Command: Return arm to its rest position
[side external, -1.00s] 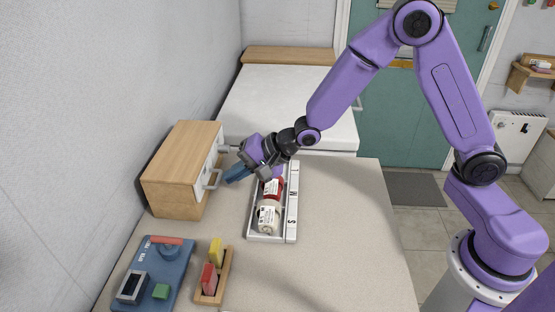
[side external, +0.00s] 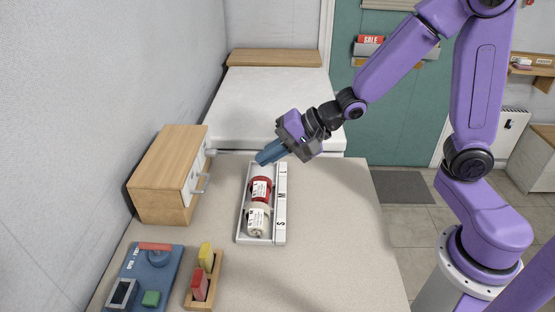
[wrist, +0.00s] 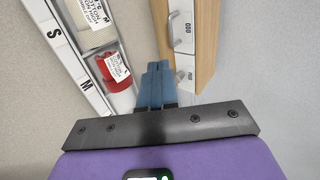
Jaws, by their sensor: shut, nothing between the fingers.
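My gripper (side external: 265,157) is shut and empty, its blue fingers together. In the side view it hangs above the far end of a grey tray, right of the wooden drawer box. In the wrist view the shut fingers (wrist: 156,72) point between the tray and the drawer box. My arm is bent, with the elbow raised high at the upper right.
The tray (side external: 242,228) holds a red roll (side external: 261,190) and a whitish roll (side external: 257,220), beside a strip of size letters. The wooden drawer box (side external: 160,180) stands left. A blue panel (side external: 165,275) and a block rack (side external: 213,285) lie in front. The right tabletop is clear.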

